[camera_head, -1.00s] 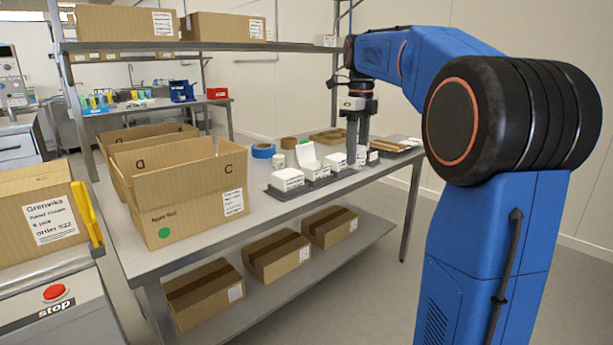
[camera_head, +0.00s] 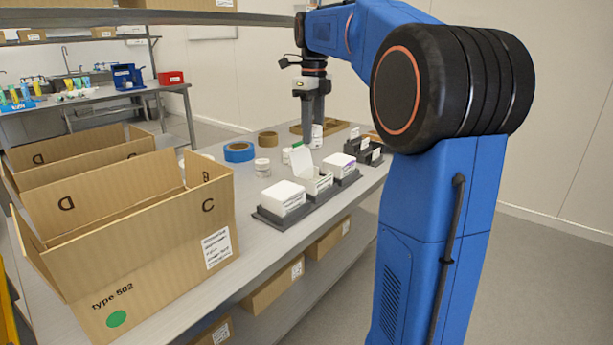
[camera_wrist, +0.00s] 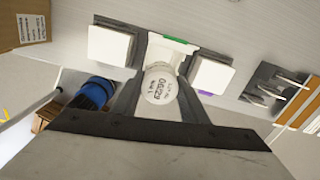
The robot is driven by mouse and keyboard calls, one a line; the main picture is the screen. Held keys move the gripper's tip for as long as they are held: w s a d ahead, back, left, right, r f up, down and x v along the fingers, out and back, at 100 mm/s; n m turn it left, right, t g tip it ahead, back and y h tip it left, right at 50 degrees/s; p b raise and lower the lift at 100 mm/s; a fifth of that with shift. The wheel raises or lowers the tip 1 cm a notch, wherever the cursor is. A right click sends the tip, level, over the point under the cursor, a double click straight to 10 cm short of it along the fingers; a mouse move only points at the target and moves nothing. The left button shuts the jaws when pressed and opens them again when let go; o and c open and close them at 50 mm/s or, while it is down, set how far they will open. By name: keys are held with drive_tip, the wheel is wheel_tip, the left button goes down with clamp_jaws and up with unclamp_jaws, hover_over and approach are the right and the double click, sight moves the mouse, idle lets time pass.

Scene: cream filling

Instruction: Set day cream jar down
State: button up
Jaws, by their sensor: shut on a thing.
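My gripper (camera_head: 312,128) is shut on the day cream jar, with one finger on each side of it. In the wrist view the white jar (camera_wrist: 160,86) shows its round face with printed text, including "06/29". In the head view the jar (camera_head: 317,132) is partly hidden by the fingers. I cannot tell whether it touches the table. An open white carton (camera_head: 304,165) with a raised flap stands in the dark grey holder (camera_head: 262,216), between two closed white cartons (camera_head: 283,196) (camera_head: 341,163). In the wrist view the open carton (camera_wrist: 178,52) lies just beyond the jar.
A large open cardboard box (camera_head: 150,245) stands at the left of the table. A dark slotted rack (camera_head: 362,153) is to the right.

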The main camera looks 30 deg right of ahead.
wheel_tip(320, 180, down, 9)
idle(0.5)
drive_tip(key=shift+s+f, duration=0.1)
drive_tip(key=shift+f, duration=0.4)
drive_tip(key=o, duration=1.2)
